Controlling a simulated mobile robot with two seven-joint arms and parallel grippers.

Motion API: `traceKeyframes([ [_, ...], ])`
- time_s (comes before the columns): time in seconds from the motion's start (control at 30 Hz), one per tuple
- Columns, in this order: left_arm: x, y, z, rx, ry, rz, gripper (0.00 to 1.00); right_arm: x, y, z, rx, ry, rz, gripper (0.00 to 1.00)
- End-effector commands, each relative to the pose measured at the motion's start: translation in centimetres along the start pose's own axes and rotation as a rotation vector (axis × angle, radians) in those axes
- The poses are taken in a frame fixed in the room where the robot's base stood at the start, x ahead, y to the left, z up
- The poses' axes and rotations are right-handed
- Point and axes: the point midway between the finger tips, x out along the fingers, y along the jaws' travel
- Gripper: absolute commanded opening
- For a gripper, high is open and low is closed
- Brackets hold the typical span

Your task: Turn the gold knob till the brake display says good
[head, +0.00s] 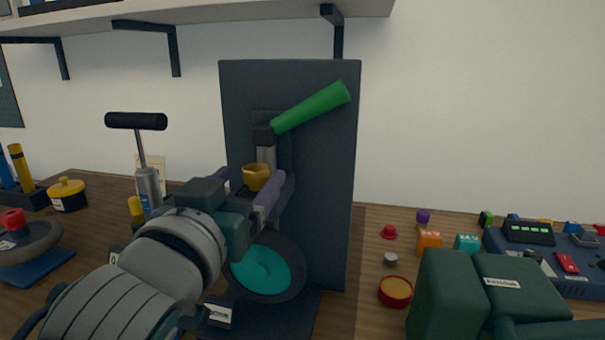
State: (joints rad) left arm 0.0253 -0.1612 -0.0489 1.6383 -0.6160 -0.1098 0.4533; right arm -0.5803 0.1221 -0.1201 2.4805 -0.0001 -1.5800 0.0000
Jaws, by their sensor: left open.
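The gold knob (257,172) sits on a dark upright panel (300,85), below a green handle (312,107) and above a wheel with a teal hub (260,270). My left gripper (247,188) is open, with its purple fingers in front of the panel near the knob. They appear to lie to either side of it, but I cannot tell whether they touch it. A small white plate (218,314) at the panel's foot has dark lettering too small to read; I cannot tell whether it is the brake display. My right gripper's fingers are not in view.
A pump with a black handle (136,121) and a yellow pot (67,195) stand left of the panel. Small coloured parts, a round red-rimmed tin (395,292) and a blue tray (575,276) lie to the right. A shelf (250,12) overhangs the panel.

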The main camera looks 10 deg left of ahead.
Motion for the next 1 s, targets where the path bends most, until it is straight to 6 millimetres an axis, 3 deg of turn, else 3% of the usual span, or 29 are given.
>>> traceKeyframes([
  [0.2, 2.0, 0.0, 0.1, 0.000, -0.001, -0.001, 0.77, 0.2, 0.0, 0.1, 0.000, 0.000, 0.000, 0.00],
  [0.5, 2.2, 0.0, 0.1, 0.000, -0.001, -0.001, 0.77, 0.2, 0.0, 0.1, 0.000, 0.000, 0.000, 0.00],
  [1.0, 2.2, 0.0, 0.1, 0.000, -0.001, -0.001, 0.21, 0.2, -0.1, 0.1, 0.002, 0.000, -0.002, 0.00],
])
